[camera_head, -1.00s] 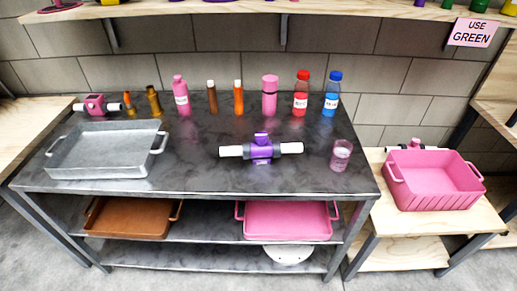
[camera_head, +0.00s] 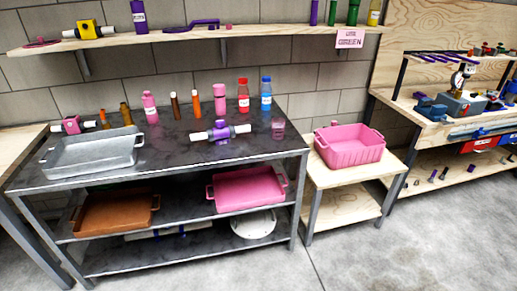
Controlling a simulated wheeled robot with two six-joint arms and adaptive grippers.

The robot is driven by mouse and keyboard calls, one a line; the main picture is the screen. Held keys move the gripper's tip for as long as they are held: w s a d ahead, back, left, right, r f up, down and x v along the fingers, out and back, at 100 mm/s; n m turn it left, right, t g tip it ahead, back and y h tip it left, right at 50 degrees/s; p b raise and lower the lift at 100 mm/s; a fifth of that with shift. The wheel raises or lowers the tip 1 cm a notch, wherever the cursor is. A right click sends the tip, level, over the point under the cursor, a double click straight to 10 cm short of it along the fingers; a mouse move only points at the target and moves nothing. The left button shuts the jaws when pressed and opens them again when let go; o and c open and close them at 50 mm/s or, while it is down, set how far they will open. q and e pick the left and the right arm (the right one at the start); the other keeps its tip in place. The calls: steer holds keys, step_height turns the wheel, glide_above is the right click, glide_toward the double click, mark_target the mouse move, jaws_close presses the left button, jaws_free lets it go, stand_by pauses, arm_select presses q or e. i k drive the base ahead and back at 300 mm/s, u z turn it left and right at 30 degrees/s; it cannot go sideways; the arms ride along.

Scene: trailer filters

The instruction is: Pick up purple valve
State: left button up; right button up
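The purple valve (camera_head: 221,132) lies on the dark metal tabletop (camera_head: 180,153), towards its right front. It has a purple body with a white pipe stub on each side. It stands apart from the bottles behind it. Neither of my grippers shows in the head view.
A grey tray (camera_head: 92,153) sits on the table's left. Several bottles, including a red one (camera_head: 243,96) and a blue one (camera_head: 266,93), line the back. A pink crate (camera_head: 349,146) is on the low wooden table at right. A wooden shelf (camera_head: 200,33) hangs above. The floor in front is clear.

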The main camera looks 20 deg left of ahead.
mark_target(221, 135)
steer(key=z, duration=0.6)
steer(key=i, duration=0.55)
steer(key=z, duration=0.25)
